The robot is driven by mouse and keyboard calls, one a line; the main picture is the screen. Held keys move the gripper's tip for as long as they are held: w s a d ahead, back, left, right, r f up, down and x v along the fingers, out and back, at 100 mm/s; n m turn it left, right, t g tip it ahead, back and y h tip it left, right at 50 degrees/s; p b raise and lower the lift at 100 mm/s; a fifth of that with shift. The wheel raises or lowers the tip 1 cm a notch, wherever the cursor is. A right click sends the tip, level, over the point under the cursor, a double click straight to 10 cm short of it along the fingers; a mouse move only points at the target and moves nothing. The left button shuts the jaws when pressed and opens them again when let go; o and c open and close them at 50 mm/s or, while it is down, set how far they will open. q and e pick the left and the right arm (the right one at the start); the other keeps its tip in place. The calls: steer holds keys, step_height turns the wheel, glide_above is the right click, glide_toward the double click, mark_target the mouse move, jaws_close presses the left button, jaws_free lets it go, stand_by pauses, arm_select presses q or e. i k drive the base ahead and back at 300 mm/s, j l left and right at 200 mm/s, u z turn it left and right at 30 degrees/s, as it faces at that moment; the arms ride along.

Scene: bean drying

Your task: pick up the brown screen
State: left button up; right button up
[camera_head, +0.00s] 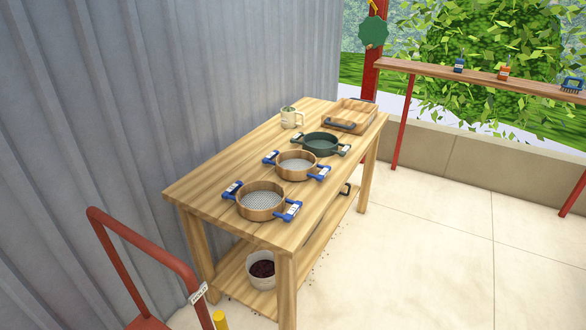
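Two round brown wooden-rimmed screens with blue handles are on the wooden table. The nearer screen (261,201) has a grey mesh and is close to the table's front end. The other brown screen (296,165) is just behind it, and its mesh looks paler. A dark green round screen or pan (322,144) with grey-green handles is farther back. White labels show on the handles. Neither of my grippers is in view.
The table (212,180) stands along a grey corrugated wall. A mug (291,117) and a wooden tray (355,112) are at its far end. A red rail (140,240) stands front left. Floor to the right is clear.

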mark_target(291, 164)
steer(key=i+l+u, duration=0.15)
steer(key=i+l, duration=0.55)
steer(key=l, duration=0.15)
